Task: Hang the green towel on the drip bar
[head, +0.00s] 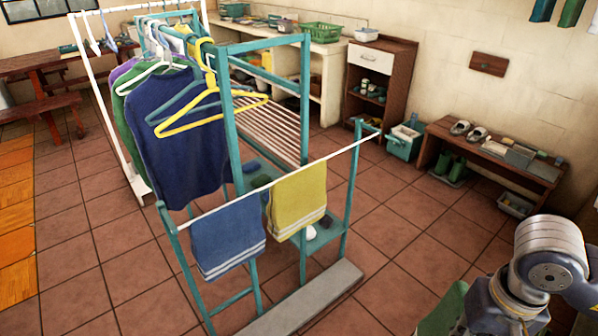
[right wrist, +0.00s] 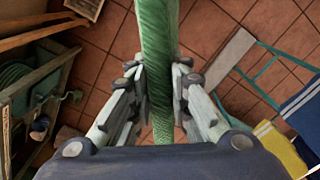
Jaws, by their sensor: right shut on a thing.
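The green towel (right wrist: 158,35) is pinched between the fingers of my right gripper (right wrist: 158,75) in the right wrist view. In the head view part of the green towel (head: 446,311) shows at the bottom edge, beside my right arm, clear of the rack. The drip bar (head: 345,148) is a thin white rod across the front of a teal frame. A blue towel (head: 228,235) and a yellow towel (head: 297,200) hang side by side on it. The bar's right part is bare. My left gripper is out of view.
A grey base slab (head: 300,300) lies under the bar frame. A low wooden bench (head: 490,160) with shoes is at the right wall. Tiled floor lies open between bar and bench.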

